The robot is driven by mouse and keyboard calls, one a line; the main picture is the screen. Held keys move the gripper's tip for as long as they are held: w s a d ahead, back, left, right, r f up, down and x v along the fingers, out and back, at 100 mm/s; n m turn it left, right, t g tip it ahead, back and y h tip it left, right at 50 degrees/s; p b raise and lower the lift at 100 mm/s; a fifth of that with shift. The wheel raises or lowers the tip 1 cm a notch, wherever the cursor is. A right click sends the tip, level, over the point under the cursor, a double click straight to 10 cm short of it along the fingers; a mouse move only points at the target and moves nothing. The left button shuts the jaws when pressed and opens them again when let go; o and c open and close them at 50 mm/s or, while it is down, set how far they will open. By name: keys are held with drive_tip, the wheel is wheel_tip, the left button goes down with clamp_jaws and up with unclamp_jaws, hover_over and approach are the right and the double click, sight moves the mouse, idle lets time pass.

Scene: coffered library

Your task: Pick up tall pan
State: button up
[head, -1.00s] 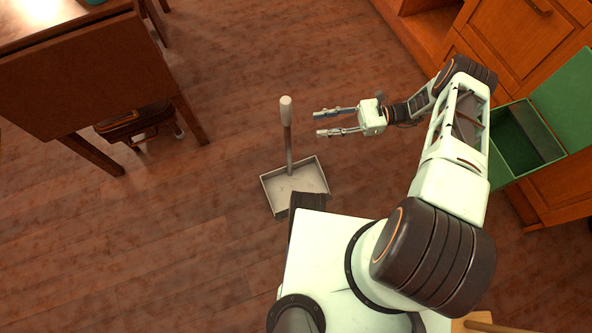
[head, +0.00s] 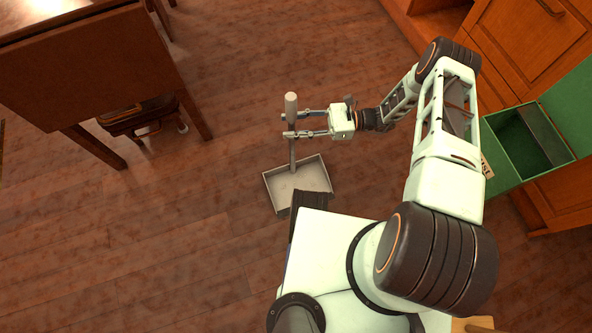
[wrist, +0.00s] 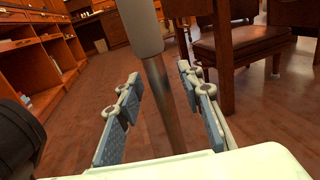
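The tall pan is a long-handled dustpan with a shallow grey tray (head: 297,187) on the wooden floor. Its upright handle, topped by a light grip (head: 291,104), rises from the tray. My gripper (head: 284,125) is level with the upper handle, just below the light grip. In the wrist view the pole (wrist: 163,100) stands between the two open fingers (wrist: 158,95), with a gap visible on each side. The tray is out of sight in the wrist view.
A wooden table (head: 90,70) stands at the upper left, with a stool (head: 140,115) under it. A green open box (head: 525,140) and wooden cabinets (head: 525,45) are on the right. The floor left of the pan is clear.

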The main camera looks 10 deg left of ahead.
clamp_jaws()
idle(0.5)
drive_tip(key=shift+r, duration=0.25)
